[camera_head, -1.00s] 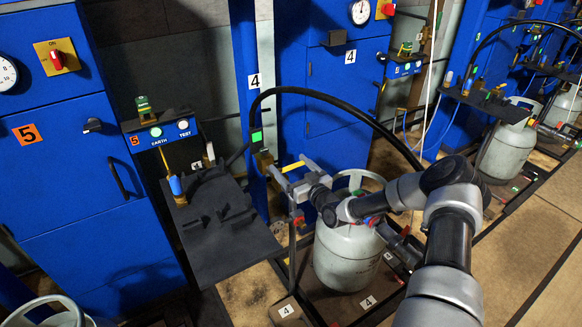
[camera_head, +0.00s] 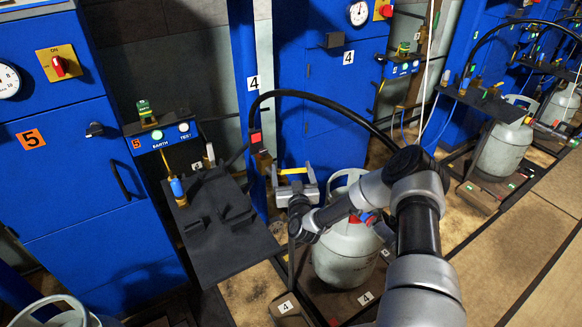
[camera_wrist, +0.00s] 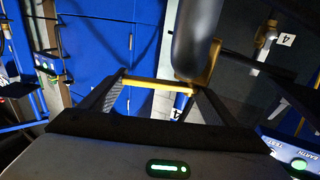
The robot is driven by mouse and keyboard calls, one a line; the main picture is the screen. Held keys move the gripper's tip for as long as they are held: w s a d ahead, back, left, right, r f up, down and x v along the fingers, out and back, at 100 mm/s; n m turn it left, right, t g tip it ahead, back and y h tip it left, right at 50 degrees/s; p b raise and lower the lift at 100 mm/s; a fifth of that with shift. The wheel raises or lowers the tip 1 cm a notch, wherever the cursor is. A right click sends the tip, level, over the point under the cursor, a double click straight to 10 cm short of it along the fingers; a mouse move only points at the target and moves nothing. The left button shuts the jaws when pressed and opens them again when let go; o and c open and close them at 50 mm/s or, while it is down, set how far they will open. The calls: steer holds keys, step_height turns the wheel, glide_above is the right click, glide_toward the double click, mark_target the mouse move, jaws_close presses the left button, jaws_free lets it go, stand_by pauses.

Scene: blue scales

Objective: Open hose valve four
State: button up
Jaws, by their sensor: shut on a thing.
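Hose valve four is a brass valve body (camera_wrist: 205,68) with a yellow lever (camera_head: 293,171), at the blue post marked 4. My gripper (camera_head: 296,175) is at the lever, with its fingers shut on it. In the wrist view the yellow lever (camera_wrist: 158,85) spans between the two fingers and points left from the brass body. A small square light (camera_head: 256,138) on the post by the valve shows red.
A grey gas cylinder (camera_head: 345,255) stands below my gripper. A black shelf (camera_head: 245,240) juts out on the left. The station 5 blue cabinet (camera_head: 75,190) stands further left.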

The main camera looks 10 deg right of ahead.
mark_target(292, 171)
steer(key=shift+s+m+h, duration=0.2)
steer(key=shift+m+h, duration=0.4)
steer(key=shift+h, duration=0.3)
steer(key=o, duration=1.5)
steer(key=shift+r, duration=0.1)
step_height(292, 171, up, 10)
steer(key=shift+f+p, duration=0.1)
steer(key=shift+p, duration=1.15)
